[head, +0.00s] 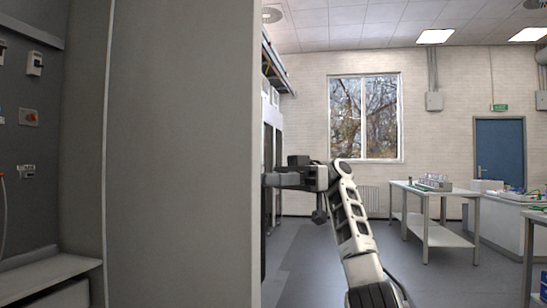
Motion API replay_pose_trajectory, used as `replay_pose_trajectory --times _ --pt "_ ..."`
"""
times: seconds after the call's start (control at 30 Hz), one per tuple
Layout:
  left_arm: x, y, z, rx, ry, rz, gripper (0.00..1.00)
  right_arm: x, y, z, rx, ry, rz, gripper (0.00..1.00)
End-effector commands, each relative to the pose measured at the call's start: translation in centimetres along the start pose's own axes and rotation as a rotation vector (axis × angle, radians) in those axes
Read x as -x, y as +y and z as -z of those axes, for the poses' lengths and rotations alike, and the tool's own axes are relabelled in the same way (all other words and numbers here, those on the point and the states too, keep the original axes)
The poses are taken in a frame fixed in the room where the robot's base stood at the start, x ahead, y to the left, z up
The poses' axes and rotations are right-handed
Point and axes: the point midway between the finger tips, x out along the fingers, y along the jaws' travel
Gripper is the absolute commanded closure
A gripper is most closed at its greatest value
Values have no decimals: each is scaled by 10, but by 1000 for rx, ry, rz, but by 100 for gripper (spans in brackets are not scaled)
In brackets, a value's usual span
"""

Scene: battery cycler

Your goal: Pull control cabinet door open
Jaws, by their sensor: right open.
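The control cabinet stands at the left, with its grey interior (33,130) in view. A tall, plain grey panel (180,150), which looks like the cabinet door, stands swung out to the right of the interior. My right arm rises from the bottom, and my right gripper (272,181) is at the panel's right edge, pointing left. The panel hides the fingertips, so I cannot tell whether they touch its far side. The right gripper is open. No handle shows on the visible face. My left gripper is not in view.
Inside the cabinet are small switches (34,64), a red button (30,117) and a ledge (45,272). Racks (272,110) stand behind the panel. A white table (440,232) and a bench (500,219) are at the right. Grey floor (320,255) is clear around my arm.

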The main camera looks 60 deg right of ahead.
Motion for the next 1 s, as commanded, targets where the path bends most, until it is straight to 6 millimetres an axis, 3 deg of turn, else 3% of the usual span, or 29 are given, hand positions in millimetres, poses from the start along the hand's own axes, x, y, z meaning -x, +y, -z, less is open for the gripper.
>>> replay_pose_trajectory --times 0.03,0.1,0.33,0.53,0.83,0.87,0.97,1.0 --pt "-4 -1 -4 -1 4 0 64 -3 -19 10 38 5 11 68" --pt "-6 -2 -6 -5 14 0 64 -12 -33 15 37 5 9 68" --pt "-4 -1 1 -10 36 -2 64 -35 -67 35 27 3 8 68" --pt "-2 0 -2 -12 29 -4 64 -45 -82 44 22 4 7 68" --pt "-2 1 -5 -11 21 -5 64 -46 -83 45 19 5 7 68" --pt "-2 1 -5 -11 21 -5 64 -46 -83 45 19 4 7 71" --pt "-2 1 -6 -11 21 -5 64 -46 -83 45 19 4 7 99" --pt "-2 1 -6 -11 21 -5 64 -46 -83 45 18 4 7 100"
